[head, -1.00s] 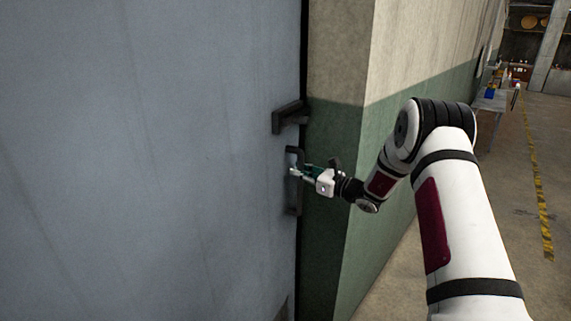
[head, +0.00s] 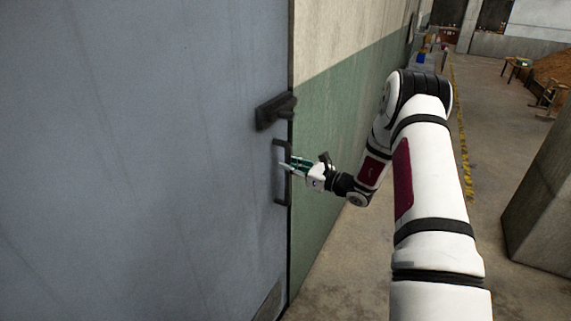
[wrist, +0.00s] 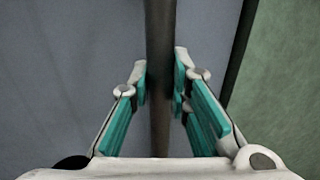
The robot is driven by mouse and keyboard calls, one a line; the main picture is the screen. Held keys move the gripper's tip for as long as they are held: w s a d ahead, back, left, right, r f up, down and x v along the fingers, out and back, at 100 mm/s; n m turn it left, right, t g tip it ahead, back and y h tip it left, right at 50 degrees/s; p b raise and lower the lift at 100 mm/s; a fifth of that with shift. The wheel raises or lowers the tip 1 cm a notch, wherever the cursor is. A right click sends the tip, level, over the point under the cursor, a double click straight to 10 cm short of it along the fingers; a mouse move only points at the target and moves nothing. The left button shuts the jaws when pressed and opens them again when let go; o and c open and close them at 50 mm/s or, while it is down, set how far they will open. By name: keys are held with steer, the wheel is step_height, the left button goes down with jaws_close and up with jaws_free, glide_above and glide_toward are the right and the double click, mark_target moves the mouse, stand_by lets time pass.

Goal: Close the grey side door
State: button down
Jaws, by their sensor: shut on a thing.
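The grey side door (head: 140,150) fills the left of the head view, and its right edge meets the green and cream wall with only a thin dark line between. A dark vertical pull handle (head: 279,190) is on the door near that edge. In the wrist view the handle's bar (wrist: 160,60) runs upright between the two teal finger pads. My gripper (head: 287,165) is shut on this handle; it also shows in the wrist view (wrist: 160,85). A dark latch block (head: 276,110) sits on the door above the handle.
The green and cream wall (head: 345,130) runs back to the right of the door. A concrete block (head: 545,200) stands at the right. A small table (head: 517,66) is farther back. Open floor (head: 490,120) with a yellow line lies between.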

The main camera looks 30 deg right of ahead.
steer(key=shift+s+d+f, duration=0.2)
steer(key=shift+s+f, duration=0.05)
steer(key=shift+s, duration=0.05)
steer(key=c, duration=1.6)
jaws_free()
steer(key=shift+s+r, duration=0.1)
steer(key=shift+o, duration=0.6)
steer(key=shift+r, duration=0.1)
steer(key=v, duration=1.1)
steer(key=shift+s+d, duration=0.2)
steer(key=shift+s, duration=0.15)
